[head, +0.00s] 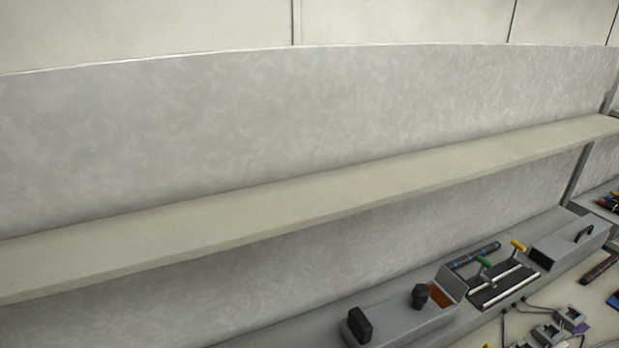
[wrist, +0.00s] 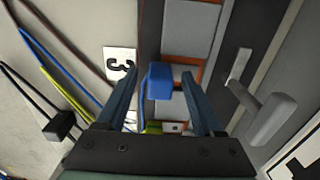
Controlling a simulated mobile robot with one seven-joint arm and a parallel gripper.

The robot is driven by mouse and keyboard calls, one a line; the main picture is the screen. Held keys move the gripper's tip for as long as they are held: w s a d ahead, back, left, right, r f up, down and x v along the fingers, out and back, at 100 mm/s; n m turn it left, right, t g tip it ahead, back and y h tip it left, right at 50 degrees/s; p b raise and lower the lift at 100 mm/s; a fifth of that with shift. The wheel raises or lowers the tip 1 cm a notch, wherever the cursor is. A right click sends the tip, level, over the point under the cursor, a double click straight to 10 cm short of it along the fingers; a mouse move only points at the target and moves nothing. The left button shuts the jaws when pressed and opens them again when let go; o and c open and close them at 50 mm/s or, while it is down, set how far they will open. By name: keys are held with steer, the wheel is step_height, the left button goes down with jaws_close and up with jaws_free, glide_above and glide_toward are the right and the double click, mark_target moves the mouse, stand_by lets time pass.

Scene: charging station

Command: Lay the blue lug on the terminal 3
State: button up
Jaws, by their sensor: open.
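The blue lug (wrist: 158,82) shows in the wrist view between the two fingers of my gripper (wrist: 161,72). A blue cable runs down from its left side. The fingers are open, with a visible gap on the lug's right side. A white label with a 3 (wrist: 120,66) is left of the lug, on the pale panel edge. Grey blocks with orange edges (wrist: 188,28) lie in the dark channel beyond the lug. I cannot tell whether the lug touches the terminal surface under it. My gripper is not seen in the head view.
In the wrist view, a grey lever handle (wrist: 272,118) stands close on the right, and black, blue and yellow cables (wrist: 62,85) lie on the left. The head view shows a long shelf (head: 330,190) above grey boxes (head: 405,325) and a rack of T-handled tools (head: 497,283).

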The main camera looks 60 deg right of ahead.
step_height(320, 180, up, 13)
stand_by(0.6)
stand_by(0.6)
